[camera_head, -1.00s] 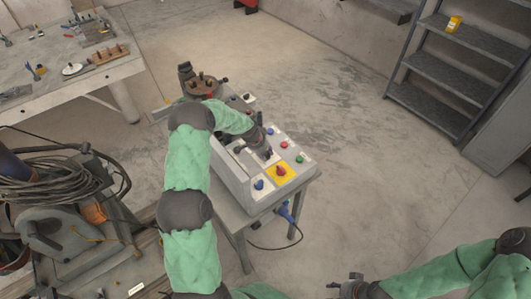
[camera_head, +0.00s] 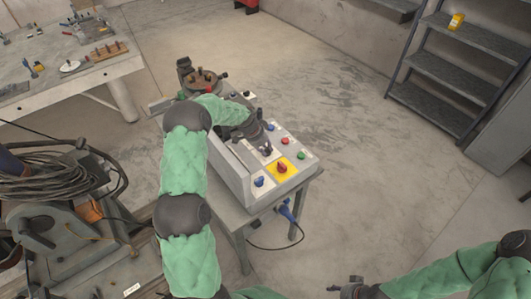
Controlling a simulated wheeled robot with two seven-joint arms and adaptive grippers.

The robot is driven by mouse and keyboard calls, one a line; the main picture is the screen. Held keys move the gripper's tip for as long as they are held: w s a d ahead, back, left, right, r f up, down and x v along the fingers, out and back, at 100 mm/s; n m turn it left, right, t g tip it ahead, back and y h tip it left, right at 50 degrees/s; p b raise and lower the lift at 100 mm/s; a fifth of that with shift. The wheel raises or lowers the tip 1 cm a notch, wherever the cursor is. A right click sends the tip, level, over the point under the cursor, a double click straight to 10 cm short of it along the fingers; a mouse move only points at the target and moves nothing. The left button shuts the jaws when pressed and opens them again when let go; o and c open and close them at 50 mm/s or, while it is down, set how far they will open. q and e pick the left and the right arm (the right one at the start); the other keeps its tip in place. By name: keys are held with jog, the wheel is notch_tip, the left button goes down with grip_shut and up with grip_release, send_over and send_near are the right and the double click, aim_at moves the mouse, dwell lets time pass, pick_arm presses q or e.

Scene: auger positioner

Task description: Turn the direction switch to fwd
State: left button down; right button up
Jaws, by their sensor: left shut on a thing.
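The control box (camera_head: 231,176) is a grey panel with a sloped top, standing on a small table in mid-view. My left gripper (camera_head: 266,149) reaches down onto the panel's top and is shut on a small dark switch at a white plate. I take this for the direction switch; the fingers mostly hide it, so its setting and labels cannot be read. My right gripper (camera_head: 345,285) is at the bottom edge, away from the box, with its fingers apart and nothing between them.
A red knob on a yellow plate (camera_head: 282,168), a blue knob (camera_head: 258,181), a green button (camera_head: 301,155) and a red button (camera_head: 286,141) sit close around my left gripper. A round fixture (camera_head: 203,82) stands behind. A cable-laden machine (camera_head: 45,225) is at left.

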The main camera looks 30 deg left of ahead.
pick_arm(q)
jog(key=m+b, duration=0.3)
jog(key=shift+w+a+g+h, duration=0.2)
jog(key=shift+w+g+h, duration=0.05)
jog(key=shift+g+h, duration=0.15)
jog(key=shift+m+g+h+b, duration=0.5)
jog(key=shift+m+b, duration=0.5)
jog(key=shift+m, duration=0.8)
jog(key=shift+s, duration=0.1)
jog(key=c, duration=1)
grip_release()
jog(key=shift+d, duration=0.1)
jog(key=shift+c, duration=0.2)
jog(key=shift+f, duration=0.1)
jog(key=v, duration=1.2)
